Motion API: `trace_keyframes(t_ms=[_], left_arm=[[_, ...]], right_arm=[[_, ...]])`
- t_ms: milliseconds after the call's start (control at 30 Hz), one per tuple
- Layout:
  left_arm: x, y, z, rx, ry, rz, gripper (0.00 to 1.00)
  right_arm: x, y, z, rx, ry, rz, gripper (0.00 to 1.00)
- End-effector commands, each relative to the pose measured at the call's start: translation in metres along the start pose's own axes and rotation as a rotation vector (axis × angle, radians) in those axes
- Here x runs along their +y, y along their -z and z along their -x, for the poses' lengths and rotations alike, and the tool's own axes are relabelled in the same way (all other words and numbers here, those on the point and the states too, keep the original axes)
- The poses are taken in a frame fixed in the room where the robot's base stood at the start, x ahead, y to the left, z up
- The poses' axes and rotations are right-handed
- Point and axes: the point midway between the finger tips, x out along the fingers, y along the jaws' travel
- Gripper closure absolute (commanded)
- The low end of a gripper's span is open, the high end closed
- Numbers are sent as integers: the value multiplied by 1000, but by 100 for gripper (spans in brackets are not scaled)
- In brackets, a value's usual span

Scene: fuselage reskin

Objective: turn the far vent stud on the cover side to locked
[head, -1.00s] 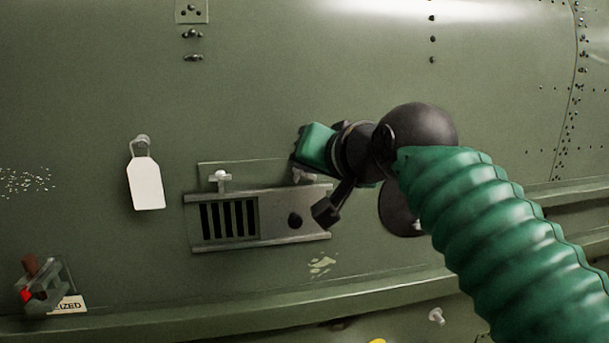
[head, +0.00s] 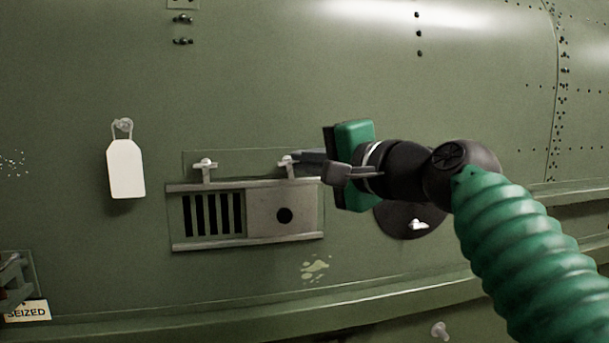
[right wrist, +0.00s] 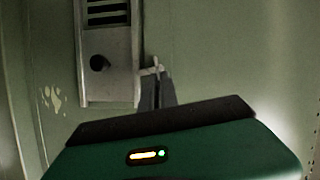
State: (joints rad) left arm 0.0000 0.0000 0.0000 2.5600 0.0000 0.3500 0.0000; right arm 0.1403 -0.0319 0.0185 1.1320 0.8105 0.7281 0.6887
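The vent (head: 245,215) is set in the green fuselage skin, with dark slots on its left half and a flat cover plate (head: 300,211) with a dark round hole on its right. Two small pale studs stand above it: one over the slots (head: 205,165), the other over the cover side (head: 288,163). The cover-side stud also shows in the right wrist view (right wrist: 154,68). My right gripper (head: 307,164) has its fingertips at the cover-side stud. Whether they grip it I cannot tell; the fingers partly overlap in both views. My left gripper is out of view.
A blank white tag (head: 126,168) hangs left of the vent. A "SEIZED" label (head: 27,311) and a dark bracket sit at lower left. A dark disc (head: 408,219) with a white stud lies behind my right wrist. A ledge (head: 250,314) runs below the vent.

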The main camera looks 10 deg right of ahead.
Motion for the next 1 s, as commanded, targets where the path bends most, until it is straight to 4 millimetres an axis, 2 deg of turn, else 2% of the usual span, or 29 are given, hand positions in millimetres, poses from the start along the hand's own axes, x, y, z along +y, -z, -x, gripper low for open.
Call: trace_keyframes(t_ms=[33, 300, 933, 1000], left_arm=[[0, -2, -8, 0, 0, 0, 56], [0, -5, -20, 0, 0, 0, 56], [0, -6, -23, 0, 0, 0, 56], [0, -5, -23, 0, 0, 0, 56]], right_arm=[[9, -1, -2, -2, 4, -29, 100], [11, -1, -2, -2, 52, -148, 100], [12, -1, -3, -4, 66, -194, 100], [12, -1, -3, -3, 66, -194, 88]])
